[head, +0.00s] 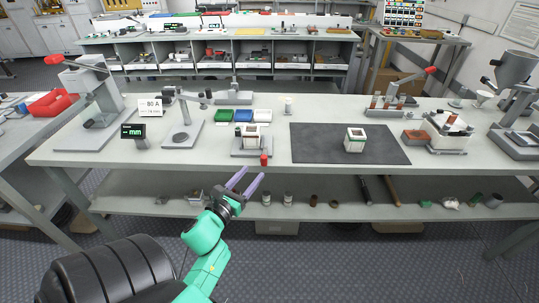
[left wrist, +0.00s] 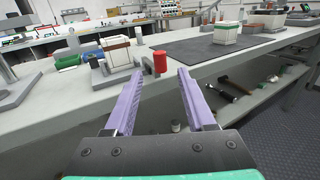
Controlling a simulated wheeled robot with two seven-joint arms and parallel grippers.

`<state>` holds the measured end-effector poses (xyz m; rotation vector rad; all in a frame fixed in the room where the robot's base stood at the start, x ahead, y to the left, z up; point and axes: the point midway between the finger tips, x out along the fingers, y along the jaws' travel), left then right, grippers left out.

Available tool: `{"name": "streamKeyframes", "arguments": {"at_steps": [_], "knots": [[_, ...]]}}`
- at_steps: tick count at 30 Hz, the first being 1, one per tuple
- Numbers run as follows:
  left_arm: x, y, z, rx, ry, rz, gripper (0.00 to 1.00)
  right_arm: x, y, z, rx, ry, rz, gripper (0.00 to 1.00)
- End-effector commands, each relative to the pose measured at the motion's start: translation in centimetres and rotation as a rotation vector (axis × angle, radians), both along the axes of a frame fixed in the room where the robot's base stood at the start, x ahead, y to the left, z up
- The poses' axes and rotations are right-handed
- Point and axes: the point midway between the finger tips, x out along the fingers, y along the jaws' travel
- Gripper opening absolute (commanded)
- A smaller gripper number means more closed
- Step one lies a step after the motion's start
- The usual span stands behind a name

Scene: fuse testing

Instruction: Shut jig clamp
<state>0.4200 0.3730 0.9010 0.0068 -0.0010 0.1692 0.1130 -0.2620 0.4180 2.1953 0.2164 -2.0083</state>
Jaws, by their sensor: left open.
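The jig (head: 237,153) stands near the front edge of the table, left of the dark mat, with a white-and-brown block (head: 262,142) seated in it. A red handle (head: 264,159) stands at the jig's front right corner; I take it to be the clamp's. The handle also shows in the left wrist view (left wrist: 160,63), upright beside the jig's block (left wrist: 117,53). I cannot tell the clamp's exact position. My left gripper (head: 254,172) is open and empty, just in front of the table edge, its fingers pointing toward the handle and apart from it. My right gripper is not in view.
A dark mat (head: 310,148) to the right holds a similar block (head: 355,140). Green, white and blue bins (head: 223,114) stand behind the jig. A stand (head: 181,139) is to its left. The lower shelf (head: 330,198) carries small parts below the table edge.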

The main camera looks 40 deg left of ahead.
Motion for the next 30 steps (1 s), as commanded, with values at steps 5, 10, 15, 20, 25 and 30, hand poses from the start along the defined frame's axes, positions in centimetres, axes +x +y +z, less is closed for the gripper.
{"name": "streamKeyframes", "arguments": {"at_steps": [5, 10, 15, 20, 25, 30], "knots": [[5.0, 0.8, 0.5, -0.003, -0.005, 0.0, 0.55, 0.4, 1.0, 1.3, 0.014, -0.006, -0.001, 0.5], [9.1, 1.6, 0.3, -0.005, -0.002, 0.001, 0.55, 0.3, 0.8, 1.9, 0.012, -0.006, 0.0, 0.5], [11.1, 1.9, 0.0, -0.006, 0.0, 0.0, 0.55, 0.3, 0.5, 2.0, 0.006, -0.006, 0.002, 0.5], [11.3, 1.9, -0.1, -0.006, 0.002, 0.001, 0.55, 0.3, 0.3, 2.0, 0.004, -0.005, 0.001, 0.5], [11.2, 1.9, -0.1, -0.007, 0.001, 0.001, 0.29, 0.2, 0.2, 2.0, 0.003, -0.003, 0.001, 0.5], [11.2, 1.9, -0.1, -0.007, 0.001, 0.001, 0.0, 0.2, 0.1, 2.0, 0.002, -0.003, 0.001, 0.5]]}}
